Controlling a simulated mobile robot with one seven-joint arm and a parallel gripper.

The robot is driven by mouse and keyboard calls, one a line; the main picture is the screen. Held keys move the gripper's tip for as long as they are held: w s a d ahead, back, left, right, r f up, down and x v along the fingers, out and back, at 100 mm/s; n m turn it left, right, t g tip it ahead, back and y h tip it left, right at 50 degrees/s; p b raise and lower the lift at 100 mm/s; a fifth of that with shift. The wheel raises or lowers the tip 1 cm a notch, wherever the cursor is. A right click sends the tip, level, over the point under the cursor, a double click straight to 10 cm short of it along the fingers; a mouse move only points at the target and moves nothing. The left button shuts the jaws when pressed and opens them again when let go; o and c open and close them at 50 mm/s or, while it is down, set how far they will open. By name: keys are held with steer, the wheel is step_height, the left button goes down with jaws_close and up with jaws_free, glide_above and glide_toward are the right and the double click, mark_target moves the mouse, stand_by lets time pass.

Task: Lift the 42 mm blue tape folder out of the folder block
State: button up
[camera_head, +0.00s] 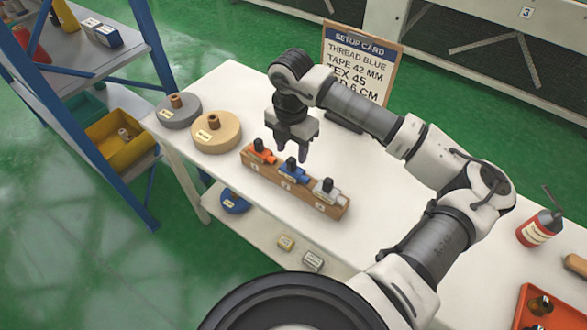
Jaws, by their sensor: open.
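The wooden folder block (268,182) lies on the white table and holds three tape folders in a row. The blue tape folder (299,176) with a black knob sits in the middle slot. An orange folder (266,157) is to its left and a light grey folder (329,194) to its right. The size marks on the labels are too small to read. My gripper (291,154) points down, open and empty, at the blue folder's knob. Its fingers appear just above or behind the knob; I cannot tell whether they touch it.
A setup card (362,55) reading thread blue, tape 42 mm stands behind my arm. A grey reel (180,113) and a tan reel (217,133) lie to the left. A red bottle (538,230) and an orange tray (531,296) are at the right.

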mark_target(291, 159)
steer(key=shift+f+p, duration=0.85)
steer(key=shift+f, duration=1.35)
jaws_close()
